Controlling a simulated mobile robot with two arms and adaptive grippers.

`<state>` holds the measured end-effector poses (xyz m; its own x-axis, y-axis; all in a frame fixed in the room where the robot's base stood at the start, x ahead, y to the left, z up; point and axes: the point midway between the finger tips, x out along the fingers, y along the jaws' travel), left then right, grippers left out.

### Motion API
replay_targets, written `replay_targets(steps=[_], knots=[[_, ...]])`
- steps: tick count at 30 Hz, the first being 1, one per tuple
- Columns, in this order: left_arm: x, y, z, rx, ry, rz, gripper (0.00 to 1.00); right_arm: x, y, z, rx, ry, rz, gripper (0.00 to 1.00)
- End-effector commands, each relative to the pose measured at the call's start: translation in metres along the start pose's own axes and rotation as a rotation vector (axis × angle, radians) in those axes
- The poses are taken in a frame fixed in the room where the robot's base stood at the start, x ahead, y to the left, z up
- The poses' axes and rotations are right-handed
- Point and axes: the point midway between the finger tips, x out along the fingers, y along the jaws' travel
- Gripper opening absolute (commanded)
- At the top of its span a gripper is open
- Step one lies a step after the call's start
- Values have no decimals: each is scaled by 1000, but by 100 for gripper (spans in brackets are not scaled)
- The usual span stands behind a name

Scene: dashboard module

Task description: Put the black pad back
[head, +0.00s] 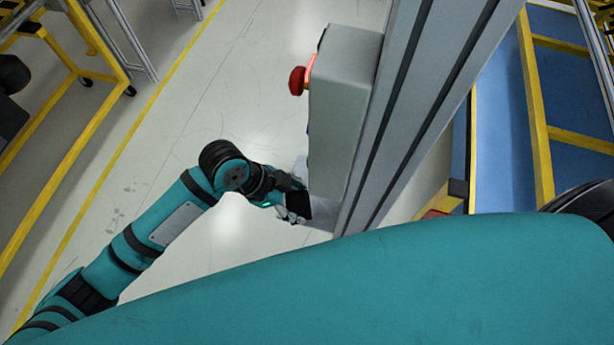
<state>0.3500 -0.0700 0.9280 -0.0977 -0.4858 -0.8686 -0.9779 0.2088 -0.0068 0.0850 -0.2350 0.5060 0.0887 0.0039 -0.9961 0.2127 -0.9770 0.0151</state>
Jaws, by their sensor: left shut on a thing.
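My left gripper (290,212) reaches in from the left and is shut on the black pad (299,204). The pad is small and dark, and the gripper fingers hide part of it. Gripper and pad are beside the lower left side of a grey control box (345,110), close to a light grey plate (323,214) under the box. I cannot tell whether the pad touches the plate. My right gripper is not in view.
The box sits on a grey metal post (425,90) and has a red button (297,81) on its left side. Yellow frames (55,165) stand at the far left, and a blue and yellow structure (560,110) at the right. The floor left of the box is clear.

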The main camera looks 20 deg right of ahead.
Motion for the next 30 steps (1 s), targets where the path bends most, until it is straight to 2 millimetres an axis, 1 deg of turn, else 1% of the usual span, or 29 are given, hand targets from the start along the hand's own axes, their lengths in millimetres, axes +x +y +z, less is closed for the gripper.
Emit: replay_targets(steps=[1,3,6,9,13,18,21,27,28,30], knots=[[1,-14,-8,-2,0,-1,36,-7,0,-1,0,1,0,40],[7,-29,-14,-2,1,-2,36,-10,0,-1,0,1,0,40],[14,-46,-20,-2,0,-1,36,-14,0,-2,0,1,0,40],[19,-57,-24,-1,0,-2,36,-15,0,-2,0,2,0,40],[24,-60,-23,-2,-1,0,36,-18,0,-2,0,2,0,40],[44,-59,-12,-3,-2,2,36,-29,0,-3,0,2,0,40],[51,-60,-8,-1,0,0,36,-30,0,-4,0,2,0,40],[52,-60,-7,0,0,-1,36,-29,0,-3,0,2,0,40],[52,-60,-7,0,-1,-1,65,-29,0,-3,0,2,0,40],[52,-60,-6,0,-1,-1,74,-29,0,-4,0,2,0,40]])
